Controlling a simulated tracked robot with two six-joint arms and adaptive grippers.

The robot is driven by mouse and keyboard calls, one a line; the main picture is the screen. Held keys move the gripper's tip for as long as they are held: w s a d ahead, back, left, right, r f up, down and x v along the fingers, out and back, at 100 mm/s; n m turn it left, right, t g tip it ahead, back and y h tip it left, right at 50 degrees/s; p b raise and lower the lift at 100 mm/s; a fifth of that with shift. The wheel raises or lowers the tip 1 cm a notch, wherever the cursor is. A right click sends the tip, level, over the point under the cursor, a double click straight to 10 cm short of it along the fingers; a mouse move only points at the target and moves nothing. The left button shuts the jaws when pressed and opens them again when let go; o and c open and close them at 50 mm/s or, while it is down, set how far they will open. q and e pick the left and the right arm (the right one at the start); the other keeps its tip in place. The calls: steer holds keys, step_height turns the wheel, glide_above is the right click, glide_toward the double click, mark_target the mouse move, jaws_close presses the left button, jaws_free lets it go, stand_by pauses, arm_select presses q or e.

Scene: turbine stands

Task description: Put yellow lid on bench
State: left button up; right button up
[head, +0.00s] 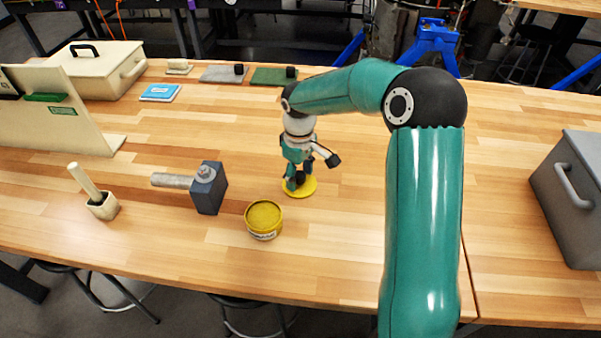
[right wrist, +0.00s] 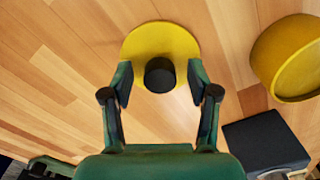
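The round yellow lid (head: 309,188) with a black knob appears to lie flat on the wooden bench (head: 340,225). In the right wrist view the lid (right wrist: 160,36) is ahead of my right gripper. My right gripper (head: 298,176) is right above the lid, pointing down. In the wrist view its fingers (right wrist: 160,84) are apart on either side of the black knob (right wrist: 160,74), with a gap on both sides. The yellow tin (head: 264,218) stands in front and to the left of the lid, its top uncovered. My left gripper is not in view.
A dark block-headed hammer (head: 208,188) and a mortar with pestle (head: 102,205) are to the left. Coloured pads (head: 272,77) and a blue booklet (head: 160,92) lie at the back. A grey case (head: 575,190) is at the right. The bench front centre is clear.

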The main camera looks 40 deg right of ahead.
mark_target(300, 175)
steer(key=shift+o, duration=0.2)
steer(key=shift+o, duration=0.6)
steer(key=shift+r, duration=0.1)
steer(key=shift+r+p, duration=2.6)
steer(key=shift+r, duration=0.85)
steer(key=shift+s+f, duration=0.1)
